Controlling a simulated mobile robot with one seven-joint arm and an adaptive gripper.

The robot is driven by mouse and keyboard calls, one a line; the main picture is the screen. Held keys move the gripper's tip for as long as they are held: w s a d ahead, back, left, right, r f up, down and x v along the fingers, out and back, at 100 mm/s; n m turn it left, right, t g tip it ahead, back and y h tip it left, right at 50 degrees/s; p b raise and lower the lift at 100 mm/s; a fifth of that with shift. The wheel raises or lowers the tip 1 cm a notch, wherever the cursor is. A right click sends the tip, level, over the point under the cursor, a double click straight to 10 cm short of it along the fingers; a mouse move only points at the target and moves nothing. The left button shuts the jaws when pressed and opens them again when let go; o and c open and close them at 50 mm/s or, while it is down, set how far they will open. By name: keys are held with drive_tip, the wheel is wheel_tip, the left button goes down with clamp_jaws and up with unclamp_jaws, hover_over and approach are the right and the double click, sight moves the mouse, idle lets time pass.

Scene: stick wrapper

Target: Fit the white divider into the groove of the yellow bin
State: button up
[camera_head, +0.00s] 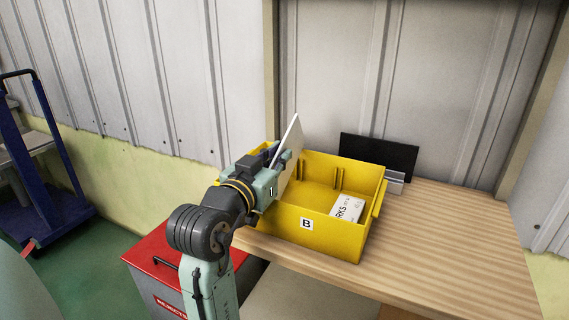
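The yellow bin (283,222) stands on the wooden table, with a "B" label on its front wall. Groove ribs show on its inner back wall. The white divider (292,148) is a thin upright panel at the bin's left part, tilted, with its top above the bin's rim. My gripper (284,168) is at the divider's left side and appears shut on it; the fingertips are partly hidden. The divider's lower edge is hidden by my gripper and the bin's front wall, so I cannot tell whether it sits in a groove.
A white printed card or box (347,208) lies inside the bin at the right. A black panel in a metal holder (378,155) stands behind the bin. The wooden table (455,235) is clear at the right. A red-topped cabinet (160,254) stands below left.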

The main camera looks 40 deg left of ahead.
clamp_jaws()
drive_tip(key=shift+r, duration=0.15)
